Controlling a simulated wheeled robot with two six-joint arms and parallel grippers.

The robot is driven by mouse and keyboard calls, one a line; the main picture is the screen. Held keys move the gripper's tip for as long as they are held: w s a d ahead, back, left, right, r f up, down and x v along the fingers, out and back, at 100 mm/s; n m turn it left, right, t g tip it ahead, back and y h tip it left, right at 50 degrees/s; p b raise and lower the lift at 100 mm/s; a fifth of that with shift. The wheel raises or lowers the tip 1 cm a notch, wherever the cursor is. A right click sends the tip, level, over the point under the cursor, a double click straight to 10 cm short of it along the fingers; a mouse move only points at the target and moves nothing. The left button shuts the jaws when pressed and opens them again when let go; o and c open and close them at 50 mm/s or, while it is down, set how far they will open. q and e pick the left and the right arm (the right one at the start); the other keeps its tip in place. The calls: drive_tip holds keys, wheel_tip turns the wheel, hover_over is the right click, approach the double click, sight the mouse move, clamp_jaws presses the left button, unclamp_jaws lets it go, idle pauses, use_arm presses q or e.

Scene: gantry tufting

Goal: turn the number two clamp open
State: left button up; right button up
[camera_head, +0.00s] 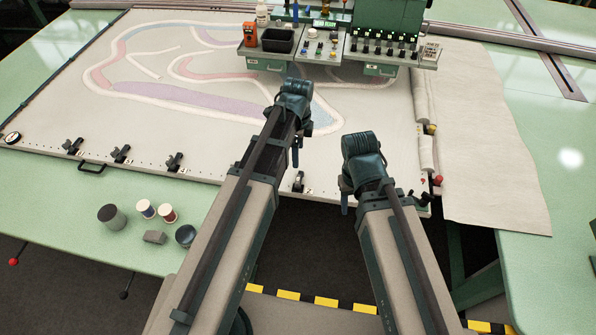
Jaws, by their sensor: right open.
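Several small black clamps sit along the near edge of the tufting frame (222,168). From the left they are a first clamp (72,146), a second clamp (121,154), a third clamp (174,162) and another clamp (298,181) between my arms. Their numbers are too small to read, so I cannot tell which is number two. My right gripper (345,204) is open, hanging near the frame's front edge, right of the clamp between my arms. My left gripper (295,158) is mostly hidden by its arm, above the cloth behind that clamp. Neither gripper visibly touches a clamp.
A green machine head (388,20) with a tool tray stands at the back. Thread spools (146,209), a dark cylinder (111,217) and a grey block (155,237) stand on the green table at front left. A loose cloth (490,140) hangs at right.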

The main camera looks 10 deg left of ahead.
sight(298, 179)
use_arm(q)
drive_tip(key=shift+f, duration=0.1)
wheel_tip(298, 179, down, 14)
drive_tip(key=b, duration=1.4)
drive_tip(key=shift+r, duration=0.2)
clamp_jaws()
